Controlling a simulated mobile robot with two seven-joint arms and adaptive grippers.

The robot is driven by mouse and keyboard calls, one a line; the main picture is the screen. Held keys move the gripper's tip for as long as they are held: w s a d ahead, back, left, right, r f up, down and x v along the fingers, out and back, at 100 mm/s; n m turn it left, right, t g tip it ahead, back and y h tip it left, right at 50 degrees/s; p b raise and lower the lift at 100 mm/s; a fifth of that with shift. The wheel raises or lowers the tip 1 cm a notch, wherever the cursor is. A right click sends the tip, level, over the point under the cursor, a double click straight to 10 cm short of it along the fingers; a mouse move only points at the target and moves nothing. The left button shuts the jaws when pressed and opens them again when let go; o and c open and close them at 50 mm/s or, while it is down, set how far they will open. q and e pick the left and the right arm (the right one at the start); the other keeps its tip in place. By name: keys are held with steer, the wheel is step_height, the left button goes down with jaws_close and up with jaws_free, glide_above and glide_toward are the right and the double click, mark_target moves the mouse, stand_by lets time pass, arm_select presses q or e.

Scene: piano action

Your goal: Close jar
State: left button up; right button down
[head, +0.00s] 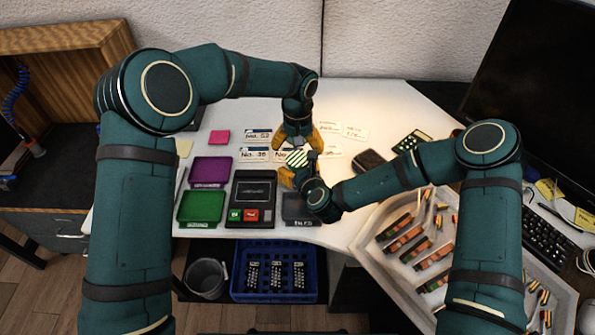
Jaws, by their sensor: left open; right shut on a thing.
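A small round thing with green and white diagonal stripes (297,157), which looks like the jar or its lid, is between my two grippers near the middle of the table. My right gripper (294,171) is shut on it from the near side. My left gripper (297,142) is open, with its yellow fingers pointing down just behind and above the striped thing. I cannot tell whether the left fingers touch it. The fingers and the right wrist hide most of the jar, so I cannot tell jar from lid or how they sit together.
Left of the grippers are a purple tray (209,171), a green tray (201,207) and a dark device (253,198). A dark tray (300,207) lies close by the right wrist. Paper cards (254,154) lie around the grippers. A parts tray (372,235) stands at right.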

mark_target(298, 158)
arm_select(q)
steer(key=shift+o, duration=0.5)
steer(key=shift+r, duration=0.1)
steer(key=n, duration=0.1)
steer(key=r+n, duration=0.1)
steer(key=n, duration=0.1)
steer(key=shift+s+d+r, duration=0.1)
steer(key=shift+s+r, duration=0.1)
step_height(298, 158, up, 2)
steer(key=n, duration=0.3)
steer(key=shift+w, duration=0.15)
steer(key=shift+f, duration=4)
steer(key=c, duration=1.3)
steer(key=m, duration=0.6)
